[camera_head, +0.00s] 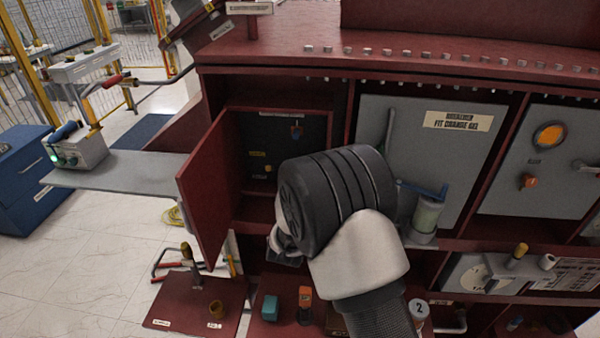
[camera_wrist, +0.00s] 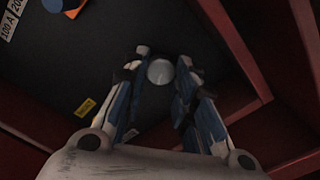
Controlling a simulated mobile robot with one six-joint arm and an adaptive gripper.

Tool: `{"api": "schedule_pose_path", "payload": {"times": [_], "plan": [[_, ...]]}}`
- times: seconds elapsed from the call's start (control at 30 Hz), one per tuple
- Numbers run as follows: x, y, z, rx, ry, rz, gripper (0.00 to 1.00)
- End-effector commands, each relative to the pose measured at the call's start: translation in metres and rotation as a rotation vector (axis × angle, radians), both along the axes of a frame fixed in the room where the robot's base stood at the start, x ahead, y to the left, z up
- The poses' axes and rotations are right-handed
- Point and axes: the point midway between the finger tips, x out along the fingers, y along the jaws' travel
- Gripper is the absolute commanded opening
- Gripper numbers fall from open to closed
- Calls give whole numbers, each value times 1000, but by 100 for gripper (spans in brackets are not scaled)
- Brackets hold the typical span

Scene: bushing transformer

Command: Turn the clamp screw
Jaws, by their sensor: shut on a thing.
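In the wrist view, a round grey screw head (camera_wrist: 160,72), which I take to be the clamp screw, sits against a dark back panel (camera_wrist: 110,45). My gripper (camera_wrist: 162,60) is shut on it, with one blue-and-white finger on each side. In the head view, my black-and-white wrist stands in front of an open dark-red compartment (camera_head: 232,112). The wrist hides the screw there, and only part of my gripper (camera_head: 286,244) shows at its lower left.
The compartment's red door (camera_head: 210,185) stands open at the left. An orange knob (camera_wrist: 69,8) and a yellow label (camera_wrist: 85,107) are on the panel. Red walls are close on the right in the wrist view. A grey shelf (camera_head: 120,176) juts out at the left.

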Motion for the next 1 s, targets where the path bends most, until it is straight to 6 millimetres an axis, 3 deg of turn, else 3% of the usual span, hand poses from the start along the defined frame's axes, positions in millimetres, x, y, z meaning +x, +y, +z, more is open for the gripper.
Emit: {"api": "schedule_pose_path", "payload": {"times": [0.33,0.37,0.63,1.0], "plan": [[0,0,0,-1,0,0,2],[0,0,0,-1,0,0,27],[0,0,0,-1,0,0,45],[-4,1,0,-1,1,1,46]]}}
